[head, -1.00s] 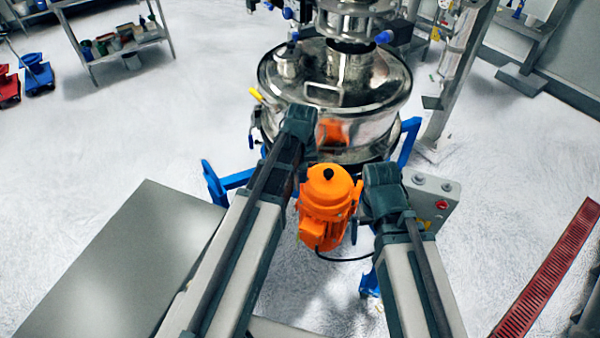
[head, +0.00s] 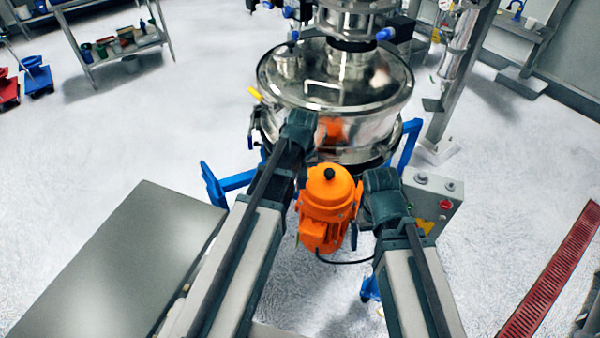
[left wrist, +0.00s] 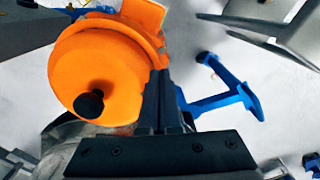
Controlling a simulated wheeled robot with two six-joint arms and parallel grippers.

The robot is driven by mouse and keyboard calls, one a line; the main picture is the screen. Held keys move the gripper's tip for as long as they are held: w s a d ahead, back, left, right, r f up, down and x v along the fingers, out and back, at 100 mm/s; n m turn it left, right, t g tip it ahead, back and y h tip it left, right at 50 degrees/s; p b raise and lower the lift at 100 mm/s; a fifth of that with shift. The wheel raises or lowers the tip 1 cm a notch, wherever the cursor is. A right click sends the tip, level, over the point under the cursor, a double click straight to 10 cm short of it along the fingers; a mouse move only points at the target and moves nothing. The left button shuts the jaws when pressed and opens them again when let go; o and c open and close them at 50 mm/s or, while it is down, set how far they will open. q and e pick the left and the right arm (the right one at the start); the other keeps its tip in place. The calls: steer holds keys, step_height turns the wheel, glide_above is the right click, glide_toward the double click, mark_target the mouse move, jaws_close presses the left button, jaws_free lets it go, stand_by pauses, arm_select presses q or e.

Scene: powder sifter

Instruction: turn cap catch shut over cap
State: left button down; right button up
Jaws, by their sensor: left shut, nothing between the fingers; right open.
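The stainless powder sifter (head: 385,85) stands ahead, with an orange motor (head: 328,195) on its near side. The motor's round orange end with a black knob (left wrist: 89,104) fills the upper left of the left wrist view. My left gripper (left wrist: 160,78) is shut and empty, its dark fingers beside the orange body's right edge; I cannot tell whether they touch it. In the head view my left wrist (head: 298,130) lies left of the motor and hides its fingers. My right gripper (head: 384,192) is right of the motor, fingertips hidden.
Blue frame legs (head: 215,185) stick out on the sifter's left. A grey control box (head: 440,205) with a red button stands close to my right arm. A grey flat-topped table (head: 130,260) is at lower left. Open floor lies left and right.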

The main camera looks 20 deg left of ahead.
arm_select(q)
steer(key=shift+w+d, duration=0.25)
steer(key=shift+w, duration=0.65)
stand_by(0.6)
steer(key=shift+s, duration=0.3)
steer(key=shift+r, duration=0.1)
steer(key=shift+r+p, duration=0.8)
steer(key=shift+p, duration=0.15)
steer(key=shift+r+p, duration=0.75)
steer(key=shift+r, duration=0.05)
step_height(320, 180, up, 4)
steer(key=p, duration=0.3)
steer(key=shift+s+a+f+p, duration=0.15)
steer(key=shift+p, duration=0.2)
